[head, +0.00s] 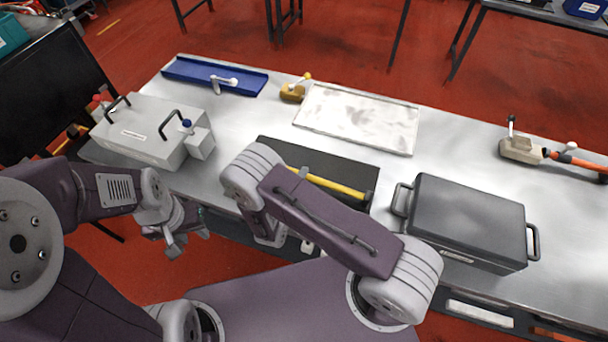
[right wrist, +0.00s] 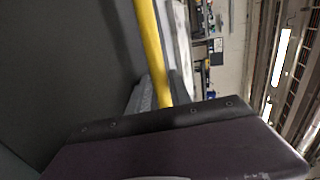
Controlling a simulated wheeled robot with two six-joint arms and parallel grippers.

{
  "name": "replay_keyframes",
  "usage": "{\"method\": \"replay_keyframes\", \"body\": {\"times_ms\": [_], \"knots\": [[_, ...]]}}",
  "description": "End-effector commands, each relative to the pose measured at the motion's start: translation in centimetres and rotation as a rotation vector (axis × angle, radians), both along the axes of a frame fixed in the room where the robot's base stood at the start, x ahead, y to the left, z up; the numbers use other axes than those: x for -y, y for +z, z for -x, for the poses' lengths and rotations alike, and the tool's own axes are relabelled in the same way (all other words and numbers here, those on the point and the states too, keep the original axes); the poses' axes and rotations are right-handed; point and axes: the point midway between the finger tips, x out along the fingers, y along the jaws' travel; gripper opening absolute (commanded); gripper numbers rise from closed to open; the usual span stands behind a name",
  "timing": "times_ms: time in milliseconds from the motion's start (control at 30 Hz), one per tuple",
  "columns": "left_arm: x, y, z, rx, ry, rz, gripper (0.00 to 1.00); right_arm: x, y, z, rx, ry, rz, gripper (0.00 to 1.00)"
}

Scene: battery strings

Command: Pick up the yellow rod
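The yellow rod (head: 335,185) shows over a dark mat (head: 300,152) at the middle of the table; my right arm hides its left part. Whether it touches the mat is unclear. In the right wrist view the rod (right wrist: 152,48) runs down beside a grey ribbed part, likely a finger, and passes behind a dark purple part of mine.
A grey-white case (head: 140,135) with handles stands at left, a dark case (head: 470,220) at right. Behind lie a blue tray (head: 195,76), a yellow tool (head: 293,92) and a white tray (head: 350,118). A beige-and-orange tool (head: 525,150) lies far right.

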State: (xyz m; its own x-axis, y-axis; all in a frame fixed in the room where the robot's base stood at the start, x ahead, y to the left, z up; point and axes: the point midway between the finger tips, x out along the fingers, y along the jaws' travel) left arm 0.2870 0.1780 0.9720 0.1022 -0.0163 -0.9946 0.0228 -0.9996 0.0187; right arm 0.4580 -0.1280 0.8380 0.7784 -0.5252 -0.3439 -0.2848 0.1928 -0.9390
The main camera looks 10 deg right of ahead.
Motion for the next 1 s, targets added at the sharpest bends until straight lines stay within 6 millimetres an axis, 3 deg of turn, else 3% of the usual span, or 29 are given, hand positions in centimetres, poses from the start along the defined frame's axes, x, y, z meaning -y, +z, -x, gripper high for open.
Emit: {"method": "replay_keyframes", "body": {"times_ms": [67,133,1000], "knots": [[0.00,-0.01,0.01,0.000,0.000,0.000,0.36,-0.01,0.00,0.02,0.000,0.000,0.000,0.20],[0.00,-0.01,0.01,0.000,0.000,0.000,0.36,-0.02,0.00,0.03,0.000,0.000,0.000,0.00],[0.00,-0.01,0.01,0.000,0.000,0.000,0.36,0.01,-0.03,0.09,-0.003,0.000,0.002,0.00]]}}
